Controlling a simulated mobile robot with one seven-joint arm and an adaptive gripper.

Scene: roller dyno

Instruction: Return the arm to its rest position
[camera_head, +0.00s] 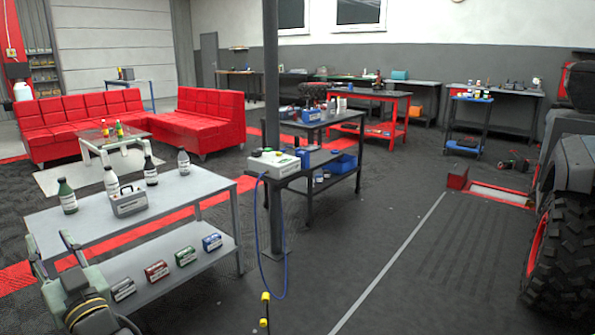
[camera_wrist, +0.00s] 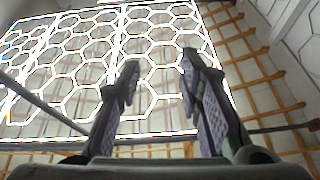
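My gripper (camera_head: 50,244) shows at the lower left of the head view, with its fingers pointing up beside the left end of the grey two-tier table (camera_head: 95,217). In the wrist view my gripper (camera_wrist: 158,70) has its two fingers spread apart with nothing between them. Behind the fingers, the wrist view shows the ceiling with bright hexagonal lights (camera_wrist: 150,52). Much of my arm lies outside the head view.
Several bottles and a grey case (camera_head: 130,203) stand on the table's top; small boxes (camera_head: 157,271) sit on its lower shelf. A post (camera_head: 271,130) and a hanging blue hose (camera_head: 265,258) stand to the right. The floor (camera_head: 350,235) right of them is clear up to the vehicle's wheel (camera_head: 565,262).

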